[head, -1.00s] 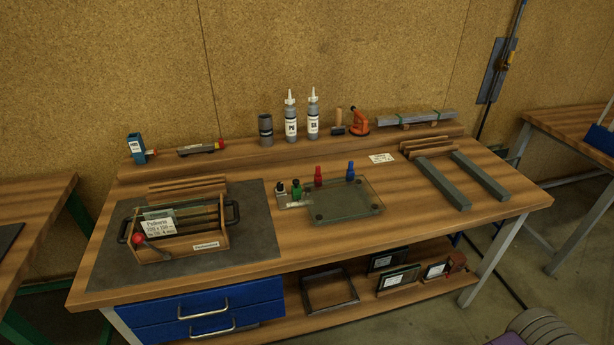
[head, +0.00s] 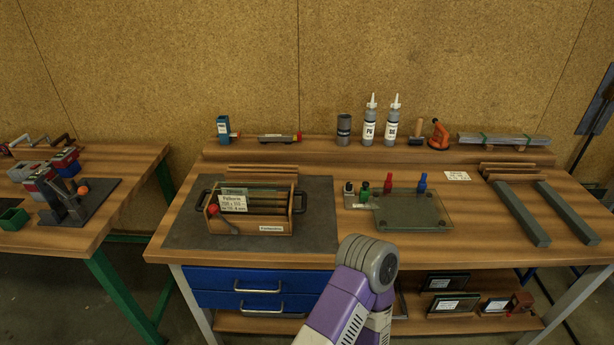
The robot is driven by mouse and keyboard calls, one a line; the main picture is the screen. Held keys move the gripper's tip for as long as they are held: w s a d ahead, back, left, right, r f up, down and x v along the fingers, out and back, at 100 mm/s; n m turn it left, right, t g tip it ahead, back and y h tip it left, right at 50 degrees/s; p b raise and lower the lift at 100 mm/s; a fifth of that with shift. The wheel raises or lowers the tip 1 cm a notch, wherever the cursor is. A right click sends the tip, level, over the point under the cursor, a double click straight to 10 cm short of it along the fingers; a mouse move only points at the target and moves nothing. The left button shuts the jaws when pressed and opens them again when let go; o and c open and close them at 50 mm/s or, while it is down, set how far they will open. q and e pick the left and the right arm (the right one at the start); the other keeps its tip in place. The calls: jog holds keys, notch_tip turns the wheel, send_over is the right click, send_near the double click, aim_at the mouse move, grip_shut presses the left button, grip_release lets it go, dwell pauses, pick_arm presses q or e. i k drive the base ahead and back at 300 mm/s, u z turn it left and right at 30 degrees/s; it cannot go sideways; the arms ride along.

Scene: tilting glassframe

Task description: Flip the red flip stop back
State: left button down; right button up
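A wooden box (head: 282,226) with a white label and upright panes stands on the dark mat of the bench. A lever with a red ball knob (head: 213,210) sits at its front left corner, the knob up and leaning left; I take this as the red flip stop. A small red piece (head: 388,181) also stands upright at the back edge of the glass plate (head: 432,222), between a green and a blue one. One of my purple arms comes in from the bottom middle, in front of the bench. Neither gripper is in view.
The dark mat (head: 185,228) has free room left of the box. Bottles (head: 368,125) and tools stand on the rear ledge. Grey bars (head: 515,212) lie at the right. Blue drawers (head: 225,280) are below. A left bench (head: 125,170) carries a fixture with an orange knob (head: 82,190).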

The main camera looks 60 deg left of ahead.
aim_at(389, 184)
jog(key=u, duration=1)
